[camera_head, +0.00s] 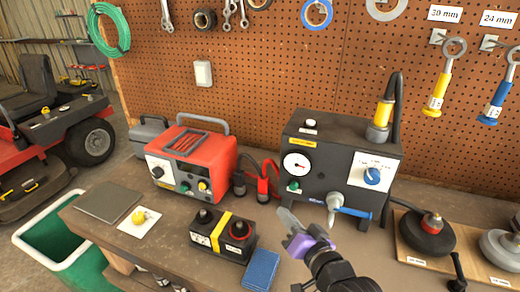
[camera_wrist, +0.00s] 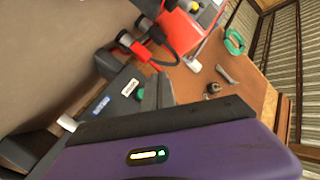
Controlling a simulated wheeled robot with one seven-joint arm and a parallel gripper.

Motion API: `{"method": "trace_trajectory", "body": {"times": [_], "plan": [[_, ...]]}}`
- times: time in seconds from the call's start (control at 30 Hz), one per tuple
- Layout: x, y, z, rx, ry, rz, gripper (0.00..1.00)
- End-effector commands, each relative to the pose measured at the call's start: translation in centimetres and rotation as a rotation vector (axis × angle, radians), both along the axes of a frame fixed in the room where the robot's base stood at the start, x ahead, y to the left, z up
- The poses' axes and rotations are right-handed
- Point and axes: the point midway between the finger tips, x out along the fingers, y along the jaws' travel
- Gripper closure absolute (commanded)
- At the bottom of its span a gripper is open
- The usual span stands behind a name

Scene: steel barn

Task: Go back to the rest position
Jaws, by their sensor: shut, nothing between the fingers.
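My gripper (camera_head: 288,217) is in the lower middle of the head view, with a purple body and grey fingers. It is shut and empty, and stands over the workbench (camera_head: 180,222) in front of the black machine with a gauge (camera_head: 323,186). In the wrist view the purple housing fills the bottom, and the finger tips (camera_wrist: 152,92) show just above it.
A red-and-grey power unit (camera_head: 196,160) stands left of the black machine. A black battery box (camera_head: 222,236) and a blue pad (camera_head: 261,269) lie near my gripper. Dark weights (camera_head: 424,236) sit on a wooden board at right. A pegboard (camera_head: 270,90) backs the bench.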

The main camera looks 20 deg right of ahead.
Motion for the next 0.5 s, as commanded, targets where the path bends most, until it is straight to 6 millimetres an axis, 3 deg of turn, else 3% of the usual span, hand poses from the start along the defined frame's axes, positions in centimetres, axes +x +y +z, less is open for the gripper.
{"method": "trace_trajectory", "body": {"times": [0.13, 0.27, 0.5], "plan": [[0.1, -0.3, 0.6, -0.019, -0.029, -0.011, 1.0], [-0.1, -1.2, 3.5, -0.082, -0.127, -0.048, 1.0], [-6.0, -2.4, 3.6, -0.24, -0.22, -0.114, 1.0]]}}
